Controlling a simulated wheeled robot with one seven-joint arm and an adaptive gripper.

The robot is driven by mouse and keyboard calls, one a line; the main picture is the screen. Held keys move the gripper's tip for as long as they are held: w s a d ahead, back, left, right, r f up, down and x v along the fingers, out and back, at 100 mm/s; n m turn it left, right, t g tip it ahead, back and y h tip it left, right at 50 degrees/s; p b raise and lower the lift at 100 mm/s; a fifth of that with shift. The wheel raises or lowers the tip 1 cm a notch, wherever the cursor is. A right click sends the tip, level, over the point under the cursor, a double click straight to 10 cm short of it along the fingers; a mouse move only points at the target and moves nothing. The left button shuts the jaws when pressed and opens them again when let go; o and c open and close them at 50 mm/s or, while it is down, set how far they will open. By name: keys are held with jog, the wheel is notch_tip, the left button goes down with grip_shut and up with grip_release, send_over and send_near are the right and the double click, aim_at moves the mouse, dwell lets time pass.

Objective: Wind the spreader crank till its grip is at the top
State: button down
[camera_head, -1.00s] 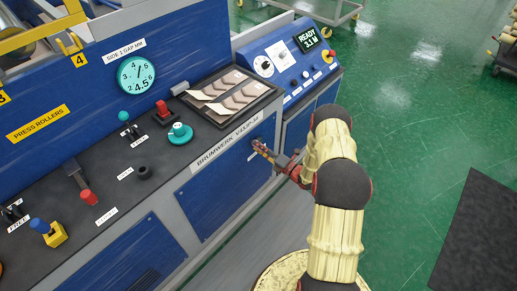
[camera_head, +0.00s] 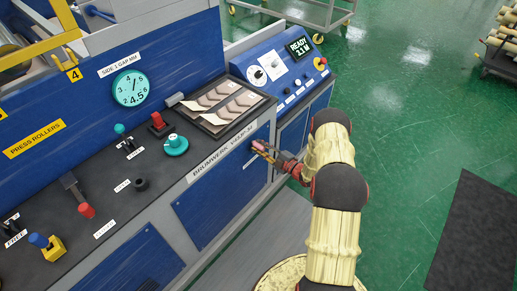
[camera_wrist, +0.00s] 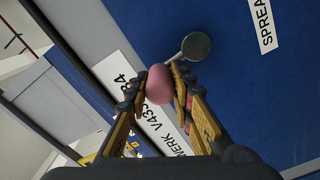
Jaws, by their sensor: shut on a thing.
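The spreader crank shows in the wrist view as a round grey hub (camera_wrist: 196,46) on the blue front panel, with its pink grip (camera_wrist: 160,84) nearer the camera. The grip lies on the hub's side toward the white Brumwerk strip, away from the spreader label (camera_wrist: 262,22). My gripper (camera_head: 262,149) reaches the panel just below the Brumwerk strip in the head view. Its two fingers are closed on the grip from both sides. The crank arm between hub and grip is mostly hidden.
The Brumwerk strip (camera_head: 222,160) runs along the upper front edge of the machine. Above it are a tray (camera_head: 222,103) of samples and a teal knob (camera_head: 176,145). A console (camera_head: 283,72) reading READY stands to the right.

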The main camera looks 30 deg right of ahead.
jog(key=shift+w+d+m, duration=0.1)
jog(key=shift+d+m, duration=0.25)
jog(key=shift+m, duration=0.15)
jog(key=c, duration=1.5)
grip_release()
jog(key=shift+c, duration=0.2)
jog(key=v, duration=1.2)
